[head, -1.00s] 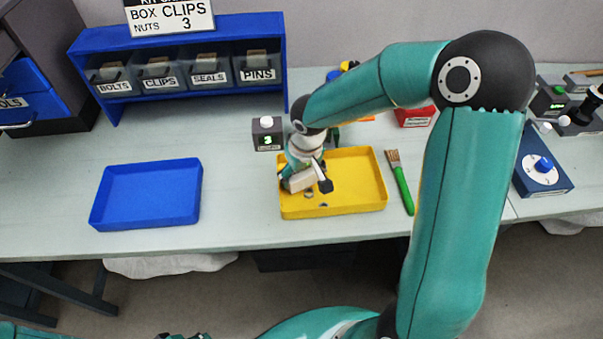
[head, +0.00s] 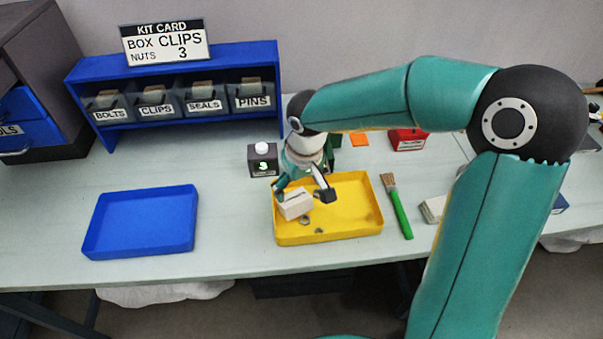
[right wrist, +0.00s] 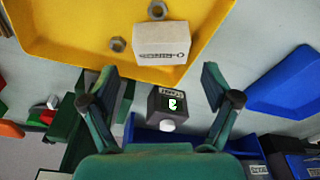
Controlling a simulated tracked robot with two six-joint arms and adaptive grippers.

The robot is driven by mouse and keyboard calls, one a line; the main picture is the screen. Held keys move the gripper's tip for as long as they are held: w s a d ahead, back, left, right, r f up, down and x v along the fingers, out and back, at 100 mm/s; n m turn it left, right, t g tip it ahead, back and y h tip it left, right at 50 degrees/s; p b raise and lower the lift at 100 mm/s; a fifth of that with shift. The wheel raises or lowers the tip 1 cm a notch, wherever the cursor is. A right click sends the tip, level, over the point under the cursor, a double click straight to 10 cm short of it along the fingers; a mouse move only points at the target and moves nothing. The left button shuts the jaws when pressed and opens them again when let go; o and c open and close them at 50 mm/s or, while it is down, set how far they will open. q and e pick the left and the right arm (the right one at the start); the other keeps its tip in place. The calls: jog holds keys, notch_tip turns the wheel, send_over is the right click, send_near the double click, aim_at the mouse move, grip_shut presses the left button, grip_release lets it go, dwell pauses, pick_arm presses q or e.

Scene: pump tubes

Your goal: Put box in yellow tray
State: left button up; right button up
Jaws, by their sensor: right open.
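A small white box (head: 295,204) lies in the left part of the yellow tray (head: 345,232). In the right wrist view the box (right wrist: 161,43) shows printing on its side and sits inside the rim of the tray (right wrist: 62,32). My right gripper (head: 303,191) is over the tray, close to the box. The right wrist view shows its two fingers (right wrist: 155,88) spread wide with nothing between them, the box lying beyond them. Metal nuts (right wrist: 118,44) lie in the tray beside the box. My left gripper is out of view.
An empty blue tray (head: 142,246) stands to the left. A dark counter block (head: 263,170) with a white button shows 3 behind the yellow tray. A brush (head: 398,208) and a pale block (head: 433,209) are to the right. Labelled bins (head: 156,103) stand in a blue rack.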

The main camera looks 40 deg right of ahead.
jog(key=shift+s+r, duration=0.2)
jog(key=shift+r, duration=0.95)
jog(key=shift+s+r, duration=0.15)
jog(key=shift+r, duration=0.95)
